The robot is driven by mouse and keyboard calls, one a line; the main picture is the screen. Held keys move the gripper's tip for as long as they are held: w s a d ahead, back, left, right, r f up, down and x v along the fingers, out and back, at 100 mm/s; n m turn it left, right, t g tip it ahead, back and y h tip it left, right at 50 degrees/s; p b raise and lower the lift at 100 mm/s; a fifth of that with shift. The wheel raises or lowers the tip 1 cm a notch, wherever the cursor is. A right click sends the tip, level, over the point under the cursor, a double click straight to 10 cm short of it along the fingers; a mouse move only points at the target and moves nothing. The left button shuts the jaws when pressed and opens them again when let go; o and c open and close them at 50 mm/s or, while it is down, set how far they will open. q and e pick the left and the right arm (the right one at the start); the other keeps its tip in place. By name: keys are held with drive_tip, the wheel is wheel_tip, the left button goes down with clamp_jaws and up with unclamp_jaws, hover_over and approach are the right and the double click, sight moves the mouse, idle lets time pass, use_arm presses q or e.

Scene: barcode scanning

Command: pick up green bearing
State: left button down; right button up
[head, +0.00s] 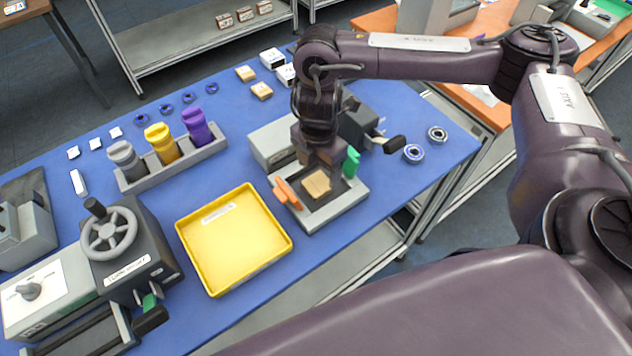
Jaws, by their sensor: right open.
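My right gripper (320,160) points down over the grey fixture (345,208) at the middle of the blue table. It is open, and its fingertips are partly hidden by its own body. A small tan block (316,184) lies in the fixture just below it; I cannot tell whether they touch. Two ring bearings lie at the table's right side: one with a blue face (413,153) and one darker (437,134). Neither clearly looks green. A green upright piece (351,163) stands on the fixture's right side. My left gripper is out of view.
A yellow tray (287,246) stands left of the fixture. A grey rack (218,149) holds grey, yellow and purple bottles. A handwheel machine (135,268) is at lower left. Several dark rings (188,98) and small boxes (272,58) lie at the back.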

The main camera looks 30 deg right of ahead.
sight(317, 184)
wheel_tip(317, 184, down, 3)
drive_tip(key=shift+s+a+f, duration=0.1)
drive_tip(key=shift+s+a, duration=0.05)
drive_tip(key=shift+w+f+b, duration=0.2)
drive_tip(key=shift+f+b, duration=0.2)
drive_tip(key=shift+f, duration=0.6)
drive_tip(key=c, duration=1.2)
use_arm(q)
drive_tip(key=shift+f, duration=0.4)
use_arm(e)
drive_tip(key=shift+r, duration=0.1)
